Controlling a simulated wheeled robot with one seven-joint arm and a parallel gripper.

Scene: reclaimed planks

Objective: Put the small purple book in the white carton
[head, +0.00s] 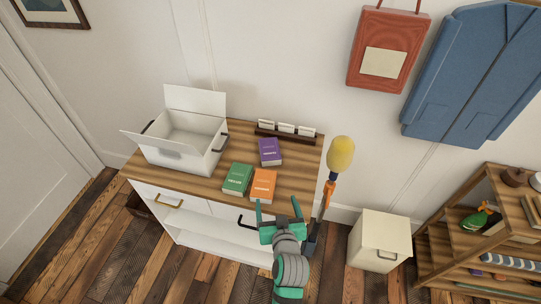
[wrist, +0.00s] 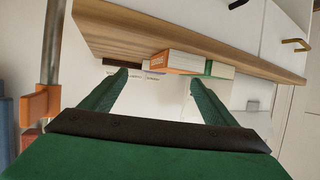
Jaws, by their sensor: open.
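The small purple book (head: 269,151) lies on the wooden top of the white cabinet, behind the orange book. The white carton (head: 181,149) stands open at the left of the cabinet top, its flaps spread and its inside looking empty. My gripper (head: 278,208) is open and empty at the cabinet's front edge, in front of the orange book. In the wrist view my open gripper (wrist: 158,80) shows below the wooden top's edge. The purple book cannot be made out there.
A green book (head: 237,178) and an orange book (head: 263,185) lie in front of the purple one; the orange one (wrist: 178,61) shows in the wrist view. A dark rack with white cards (head: 286,130) stands behind. A yellow-headed pole (head: 340,155) stands right of the cabinet top (head: 210,183).

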